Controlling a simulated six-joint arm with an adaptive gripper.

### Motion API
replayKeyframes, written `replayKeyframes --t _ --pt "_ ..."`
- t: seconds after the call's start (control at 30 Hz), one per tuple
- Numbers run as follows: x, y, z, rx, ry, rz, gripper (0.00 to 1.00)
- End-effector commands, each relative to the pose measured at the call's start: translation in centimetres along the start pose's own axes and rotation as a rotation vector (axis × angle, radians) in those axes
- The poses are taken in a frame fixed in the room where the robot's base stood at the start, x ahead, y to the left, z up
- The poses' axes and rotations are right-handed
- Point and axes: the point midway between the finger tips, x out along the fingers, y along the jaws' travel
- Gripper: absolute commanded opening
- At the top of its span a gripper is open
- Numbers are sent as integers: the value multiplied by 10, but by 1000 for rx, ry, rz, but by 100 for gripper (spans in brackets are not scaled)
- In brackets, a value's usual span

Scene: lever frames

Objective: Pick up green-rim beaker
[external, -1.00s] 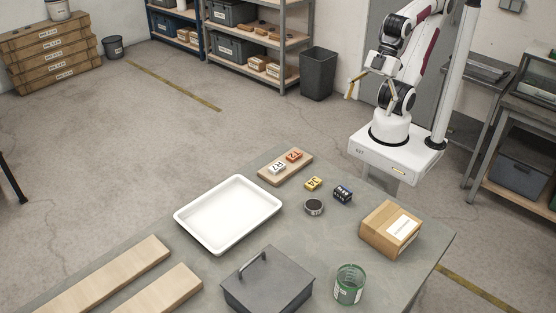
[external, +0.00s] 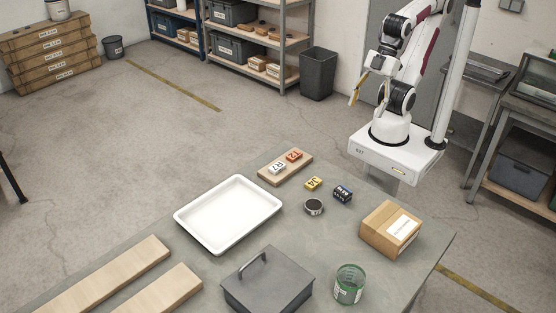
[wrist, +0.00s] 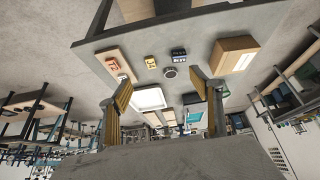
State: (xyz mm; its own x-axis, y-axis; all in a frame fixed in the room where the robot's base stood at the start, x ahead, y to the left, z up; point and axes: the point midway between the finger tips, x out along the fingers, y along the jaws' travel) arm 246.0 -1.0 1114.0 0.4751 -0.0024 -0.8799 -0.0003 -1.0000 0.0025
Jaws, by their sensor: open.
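The green-rim beaker (external: 349,286) is a clear cup with a green rim and a pale label. It stands upright near the front right of the table in the external view. My gripper (external: 370,92) is high up beside my base, beyond the far end of the table and far from the beaker. Its two tan fingers are spread apart with nothing between them. In the wrist view my open gripper (wrist: 158,82) frames the table from a distance. I cannot clearly make out the beaker there.
A dark lidded box (external: 268,281) stands left of the beaker, and a cardboard box (external: 390,228) stands behind it. A white tray (external: 228,213), a round dark tin (external: 313,207), small labelled blocks (external: 313,184) and wooden planks (external: 110,277) lie elsewhere. Bare table shows between them.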

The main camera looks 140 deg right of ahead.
Motion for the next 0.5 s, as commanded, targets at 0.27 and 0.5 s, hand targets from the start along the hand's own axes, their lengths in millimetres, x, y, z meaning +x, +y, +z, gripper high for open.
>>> replayKeyframes --t 0.27,0.5 --pt "12 6 -33 -19 40 28 64" --pt "32 12 -87 -56 114 62 64"
